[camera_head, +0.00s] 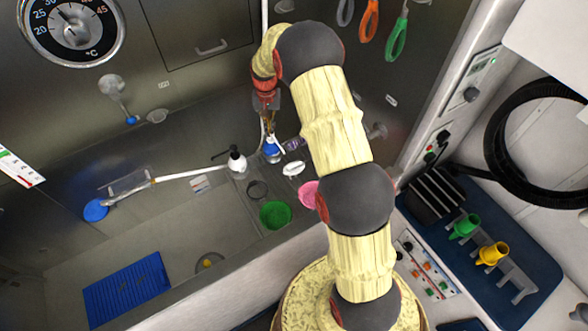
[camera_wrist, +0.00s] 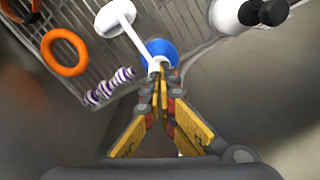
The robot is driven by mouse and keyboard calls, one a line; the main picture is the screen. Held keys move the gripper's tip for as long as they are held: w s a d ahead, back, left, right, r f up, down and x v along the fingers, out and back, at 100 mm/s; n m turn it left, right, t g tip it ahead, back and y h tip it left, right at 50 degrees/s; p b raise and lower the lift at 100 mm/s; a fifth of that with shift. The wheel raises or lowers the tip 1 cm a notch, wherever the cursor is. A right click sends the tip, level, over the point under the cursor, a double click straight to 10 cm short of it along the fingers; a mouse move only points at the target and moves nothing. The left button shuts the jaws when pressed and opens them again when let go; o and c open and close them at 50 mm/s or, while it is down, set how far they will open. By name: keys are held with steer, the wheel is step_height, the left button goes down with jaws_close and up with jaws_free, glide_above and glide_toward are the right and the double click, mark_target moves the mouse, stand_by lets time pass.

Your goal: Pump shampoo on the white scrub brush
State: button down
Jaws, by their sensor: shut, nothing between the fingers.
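My gripper (camera_head: 268,128) points down over a blue-topped thing (camera_head: 271,152) with a white top piece, likely the pump bottle. In the wrist view, my shut, empty fingers (camera_wrist: 161,72) are at the white piece on the blue round top (camera_wrist: 160,50). Whether they touch or press it I cannot tell. A white oval thing (camera_head: 292,168), probably the white scrub brush, lies just right of and below the blue thing. In the wrist view, a white bar runs from the blue top to this white oval (camera_wrist: 116,17). Whether the bar is spout or handle is unclear.
A white bottle with a black pump (camera_head: 236,160) stands to the left. A long-handled blue brush (camera_head: 95,210), green bowl (camera_head: 275,214) and pink item (camera_head: 309,193) are nearby. A purple-striped item (camera_wrist: 108,86) and orange ring (camera_wrist: 65,52) lie beside the white oval.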

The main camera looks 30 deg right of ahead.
steer(key=shift+s, duration=0.1)
steer(key=shift+r+p, duration=0.95)
steer(key=shift+r, duration=0.65)
step_height(320, 180, up, 6)
steer(key=p, duration=0.3)
stand_by(0.6)
steer(key=s+a+r+n+t+b, duration=0.2)
steer(key=s+a+r+b, duration=0.2)
steer(key=s, duration=0.8)
steer(key=s+a+r+n+t+b, duration=0.1)
steer(key=s+a+r+b, duration=0.3)
steer(key=s, duration=0.9)
steer(key=s+a+r+n+t+b, duration=0.2)
steer(key=s+a+r+n+b, duration=0.1)
steer(key=s, duration=1)
step_height(320, 180, up, 3)
steer(key=a+b, duration=0.1)
steer(key=a, duration=0.1)
steer(key=shift+a+t+b, duration=0.3)
steer(key=shift+a+b, duration=0.05)
steer(key=shift+b, duration=0.05)
